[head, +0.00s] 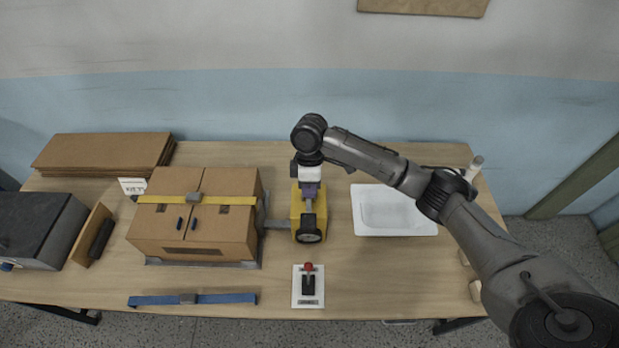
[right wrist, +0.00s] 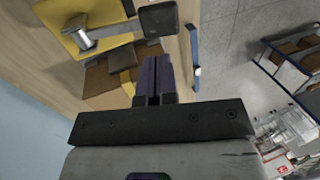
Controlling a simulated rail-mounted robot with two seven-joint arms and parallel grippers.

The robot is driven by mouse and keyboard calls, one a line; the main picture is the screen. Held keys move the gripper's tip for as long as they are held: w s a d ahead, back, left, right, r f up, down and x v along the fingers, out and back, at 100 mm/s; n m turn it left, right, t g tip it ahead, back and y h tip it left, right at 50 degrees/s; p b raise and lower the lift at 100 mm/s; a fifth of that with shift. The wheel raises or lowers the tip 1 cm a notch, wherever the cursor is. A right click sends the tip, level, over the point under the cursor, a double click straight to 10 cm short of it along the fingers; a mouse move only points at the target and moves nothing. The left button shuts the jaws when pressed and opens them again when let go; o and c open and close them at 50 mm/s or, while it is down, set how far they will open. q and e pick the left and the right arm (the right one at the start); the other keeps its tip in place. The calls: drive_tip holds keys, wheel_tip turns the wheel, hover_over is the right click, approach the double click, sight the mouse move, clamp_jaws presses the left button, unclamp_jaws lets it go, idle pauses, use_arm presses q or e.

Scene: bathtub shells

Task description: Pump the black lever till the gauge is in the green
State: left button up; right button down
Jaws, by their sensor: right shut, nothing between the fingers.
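A yellow pump unit (head: 297,222) stands mid-table, just right of a strapped cardboard carton. A grey bar on it ends in a black pad (head: 310,232) towards the table's front; this looks like the black lever. The right wrist view also shows the yellow unit (right wrist: 70,38), the bar and the black pad (right wrist: 158,20). I cannot make out a gauge face or a green zone. My right gripper (head: 310,188) is over the back part of the unit, with its purple fingers (right wrist: 153,62) together and empty. Contact with the bar cannot be told. My left gripper is out of view.
The strapped carton (head: 170,225) is joined to the unit's left side. A white plate with a red-knobbed black switch (head: 308,286) lies in front. A white tray (head: 427,229) is to the right. A blue strap (head: 222,298) lies front left.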

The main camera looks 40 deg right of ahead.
sight(309, 220)
drive_tip(key=p+x, duration=0.1)
drive_tip(key=x, duration=0.7)
drive_tip(key=shift+p, duration=0.35)
drive_tip(key=shift+f, duration=0.25)
drive_tip(key=shift+a+f, duration=0.1)
drive_tip(key=shift+a, duration=0.05)
